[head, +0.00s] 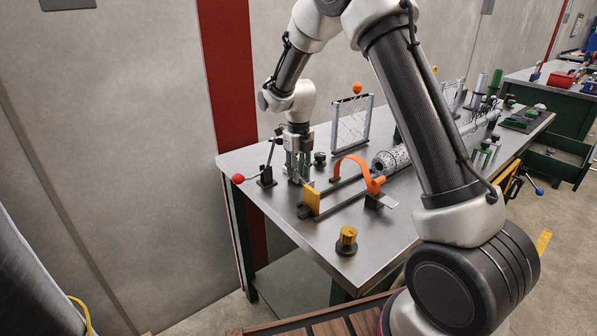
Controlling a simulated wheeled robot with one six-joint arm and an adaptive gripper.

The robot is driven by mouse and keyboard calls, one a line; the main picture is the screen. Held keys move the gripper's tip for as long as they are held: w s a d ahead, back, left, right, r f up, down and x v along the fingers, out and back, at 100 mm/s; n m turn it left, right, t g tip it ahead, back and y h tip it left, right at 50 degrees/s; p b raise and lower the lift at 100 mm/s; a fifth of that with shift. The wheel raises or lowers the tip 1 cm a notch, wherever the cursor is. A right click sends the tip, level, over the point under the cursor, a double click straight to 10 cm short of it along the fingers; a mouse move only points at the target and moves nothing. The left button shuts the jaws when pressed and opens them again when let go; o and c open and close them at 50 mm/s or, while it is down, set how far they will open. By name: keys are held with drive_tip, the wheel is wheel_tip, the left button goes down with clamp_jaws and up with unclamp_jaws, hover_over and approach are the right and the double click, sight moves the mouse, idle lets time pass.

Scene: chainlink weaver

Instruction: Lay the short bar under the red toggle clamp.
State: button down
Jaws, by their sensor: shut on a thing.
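The red toggle clamp (266,179) stands near the left edge of the metal bench, with a dark base, an upright lever and a red ball knob (238,178) sticking out to the left. My gripper (296,174) points down just right of the clamp, low over the bench top. Its jaws are shut on a small grey piece, seemingly the short bar. The fingers hide most of it, so its full shape and its exact height above the bench cannot be told. A gap shows between gripper and clamp base.
A yellow block (312,200) on a dark rail stands close in front of my gripper. An orange arched handle (352,168) is to the right. A yellow-topped black knob (347,240) sits near the front corner. A wire-mesh frame (352,122) stands behind. The bench's front left (290,228) is clear.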

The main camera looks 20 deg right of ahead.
drive_tip(key=c, duration=1.2)
unclamp_jaws()
drive_tip(key=shift+f, duration=0.1)
drive_tip(key=shift+o, duration=0.2)
wheel_tip(320, 180, up, 12)
drive_tip(key=s+d+r+n+t, duration=0.1)
drive_tip(key=s+d+r+n, duration=0.4)
drive_tip(key=s+r+n, duration=0.15)
drive_tip(key=s+d+r+n+t, duration=0.1)
drive_tip(key=s+d+n, duration=0.2)
drive_tip(key=s+n, duration=0.5)
drive_tip(key=s+d+r+n+t, duration=0.1)
drive_tip(key=s+d+r+n, duration=0.1)
drive_tip(key=s+n, duration=0.6)
drive_tip(key=s+d+r+n+t, duration=0.1)
drive_tip(key=s+d+n, duration=0.4)
drive_tip(key=s+n, duration=0.4)
drive_tip(key=s, duration=0.3)
drive_tip(key=shift+s+r, duration=0.25)
